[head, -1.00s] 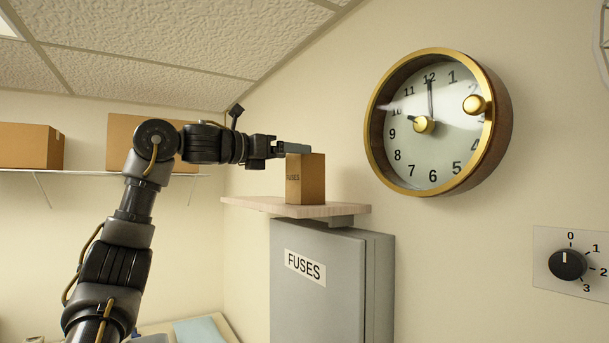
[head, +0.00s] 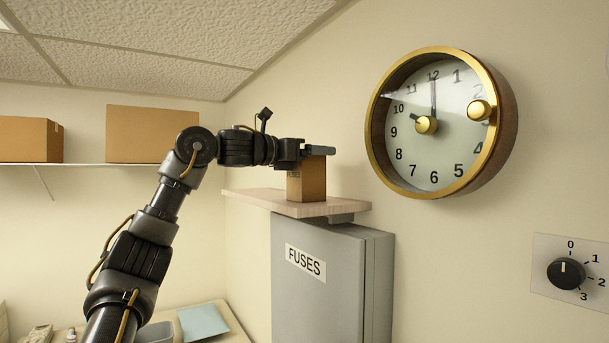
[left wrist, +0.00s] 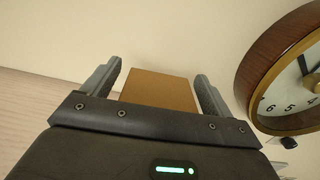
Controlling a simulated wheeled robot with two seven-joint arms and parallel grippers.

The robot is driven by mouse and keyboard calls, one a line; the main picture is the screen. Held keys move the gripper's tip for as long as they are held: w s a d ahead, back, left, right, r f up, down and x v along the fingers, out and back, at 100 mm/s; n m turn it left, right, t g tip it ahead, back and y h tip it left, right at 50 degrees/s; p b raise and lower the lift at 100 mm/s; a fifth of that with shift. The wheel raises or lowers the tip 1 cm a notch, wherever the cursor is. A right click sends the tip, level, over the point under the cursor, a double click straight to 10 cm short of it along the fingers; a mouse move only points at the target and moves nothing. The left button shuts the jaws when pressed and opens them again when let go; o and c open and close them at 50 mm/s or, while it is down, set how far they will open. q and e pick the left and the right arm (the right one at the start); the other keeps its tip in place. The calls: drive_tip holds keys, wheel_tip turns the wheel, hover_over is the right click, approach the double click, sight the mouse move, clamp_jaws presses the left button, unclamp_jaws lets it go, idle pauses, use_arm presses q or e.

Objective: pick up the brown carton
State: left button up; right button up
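The brown carton (head: 309,184) stands upright on a small wooden shelf (head: 265,200) above the grey fuse box. My left gripper (head: 322,150) reaches in from the left at the height of the carton's top and overlaps its upper part. In the left wrist view the carton (left wrist: 158,89) lies between the two fingers of the left gripper (left wrist: 158,84). The fingers are spread, with a gap on each side of the carton. My right gripper is in neither view.
A wall clock (head: 434,130) with gold knobs juts out right of the shelf. Below are the fuse box (head: 325,285) labelled FUSES and a wall dial (head: 566,273). Larger cardboard boxes (head: 150,133) stand on a wall shelf (head: 85,164) at the left.

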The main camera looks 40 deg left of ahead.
use_arm(q)
drive_tip(key=c, duration=1.2)
drive_tip(key=shift+c, duration=0.2)
drive_tip(key=shift+r, duration=0.6)
drive_tip(key=s+r, duration=0.1)
drive_tip(key=r, duration=0.1)
drive_tip(key=s+r+b, duration=0.1)
drive_tip(key=r, duration=0.2)
drive_tip(key=s+d+r, duration=0.1)
drive_tip(key=s+r, duration=0.1)
drive_tip(key=shift+s+r, duration=0.1)
drive_tip(key=shift+r, duration=0.1)
drive_tip(key=s+d+r+b, duration=0.1)
drive_tip(key=s+r, duration=0.3)
drive_tip(key=s, duration=0.5)
drive_tip(key=shift+s+d+r+b, duration=0.2)
drive_tip(key=shift+d+b, duration=0.15)
drive_tip(key=shift+b, duration=0.25)
